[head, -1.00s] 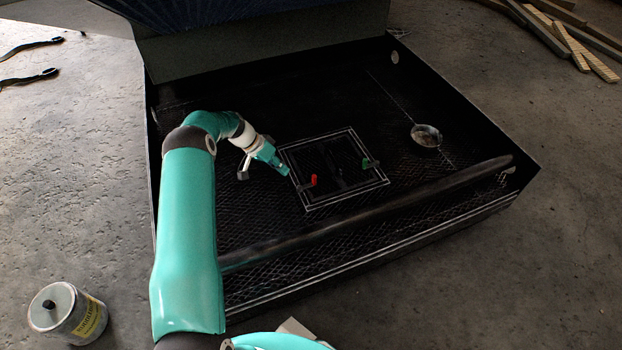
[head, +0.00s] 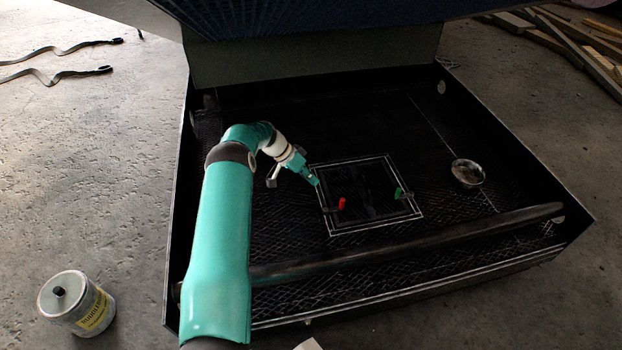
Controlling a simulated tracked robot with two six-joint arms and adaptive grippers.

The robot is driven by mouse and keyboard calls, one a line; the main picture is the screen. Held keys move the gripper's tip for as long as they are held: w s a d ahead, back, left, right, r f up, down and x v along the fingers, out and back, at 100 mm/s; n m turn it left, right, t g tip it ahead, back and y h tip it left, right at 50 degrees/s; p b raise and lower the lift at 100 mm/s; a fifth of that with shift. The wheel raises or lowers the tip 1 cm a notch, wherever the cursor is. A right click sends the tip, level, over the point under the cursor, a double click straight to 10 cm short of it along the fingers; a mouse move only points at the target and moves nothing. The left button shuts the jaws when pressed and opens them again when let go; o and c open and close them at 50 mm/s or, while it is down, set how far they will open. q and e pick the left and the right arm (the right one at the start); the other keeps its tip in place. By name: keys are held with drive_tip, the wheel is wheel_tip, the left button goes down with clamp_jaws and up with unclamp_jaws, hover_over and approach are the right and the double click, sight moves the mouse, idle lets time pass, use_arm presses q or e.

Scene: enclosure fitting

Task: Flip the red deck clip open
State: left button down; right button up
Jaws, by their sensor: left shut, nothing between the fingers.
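The red deck clip (head: 342,203) is a small red tab on a dark bar at the left side of the white-outlined square panel (head: 418,218) in the enclosure floor. Whether the clip is open or closed is too small to tell. My left gripper (head: 315,182) is shut and empty. Its tip is at the panel's upper left edge, up and left of the red clip and apart from it in the picture. My right gripper does not show.
A green clip (head: 400,194) sits on the panel's right side. A long dark bar (head: 420,239) crosses the front of the black enclosure (head: 570,232). A round metal fitting (head: 467,172) is at right. A labelled canister (head: 72,302) stands on the floor at left.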

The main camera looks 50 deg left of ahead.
use_arm(q)
drive_tip(key=b+x, duration=0.1)
drive_tip(key=x, duration=0.5)
drive_tip(key=shift+w+d+f+b, duration=0.1)
drive_tip(key=shift+f+b, duration=0.1)
drive_tip(key=shift+b, duration=0.15)
drive_tip(key=d, duration=0.2)
drive_tip(key=shift+w+d, duration=0.3)
drive_tip(key=shift+d, duration=0.05)
drive_tip(key=shift+w+d, duration=0.1)
drive_tip(key=shift+d, duration=0.6)
drive_tip(key=shift+a, duration=0.15)
